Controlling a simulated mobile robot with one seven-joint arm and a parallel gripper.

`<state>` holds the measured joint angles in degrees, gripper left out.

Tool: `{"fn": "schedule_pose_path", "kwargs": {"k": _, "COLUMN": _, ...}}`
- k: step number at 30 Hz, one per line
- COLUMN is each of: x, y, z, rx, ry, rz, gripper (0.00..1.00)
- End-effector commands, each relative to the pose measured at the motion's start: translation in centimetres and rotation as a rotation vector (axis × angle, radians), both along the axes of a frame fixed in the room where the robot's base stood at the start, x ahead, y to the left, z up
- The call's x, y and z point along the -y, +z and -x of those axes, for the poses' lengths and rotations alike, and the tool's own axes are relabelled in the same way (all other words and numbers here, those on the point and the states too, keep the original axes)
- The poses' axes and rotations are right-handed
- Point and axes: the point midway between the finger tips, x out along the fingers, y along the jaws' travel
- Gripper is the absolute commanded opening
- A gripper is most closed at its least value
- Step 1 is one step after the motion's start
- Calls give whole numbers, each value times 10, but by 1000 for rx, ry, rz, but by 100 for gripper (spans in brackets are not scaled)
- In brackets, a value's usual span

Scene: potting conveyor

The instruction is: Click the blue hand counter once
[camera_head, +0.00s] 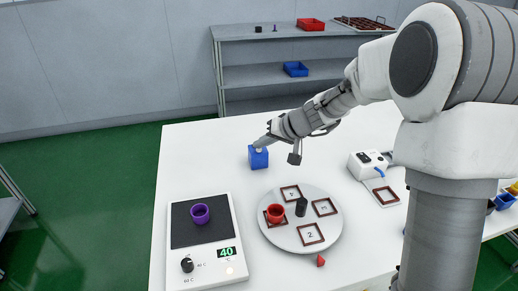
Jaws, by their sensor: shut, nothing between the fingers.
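The blue hand counter (258,159) is a small blue box on the white table, near its far left part. A pale top piece shows on it, right below my gripper. My gripper (259,148) is shut with nothing in it, and its tip is at the top of the blue counter. I cannot tell whether the tip touches the counter or hovers just over it. The counter's display is not visible from here.
A hot plate (234,240) with a purple cup (200,214) stands at the front left. A round grey turntable (270,232) carries a red cup (275,212), a dark cylinder and numbered frames. A white device (366,164) stands right. Table around the counter's left is clear.

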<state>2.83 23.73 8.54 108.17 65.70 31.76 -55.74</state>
Motion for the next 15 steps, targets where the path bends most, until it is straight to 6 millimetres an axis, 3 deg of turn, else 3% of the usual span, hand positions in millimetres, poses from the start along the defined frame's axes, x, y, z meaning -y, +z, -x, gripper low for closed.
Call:
{"fn": "schedule_pose_path", "kwargs": {"k": 6, "x": 0, "y": 12, "z": 0, "rx": 1, "ry": 1, "rz": 1, "gripper": 0}}
{"fn": "schedule_pose_path", "kwargs": {"k": 15, "x": 0, "y": 13, "z": 0, "rx": 1, "ry": 1, "rz": 0, "gripper": 0}}
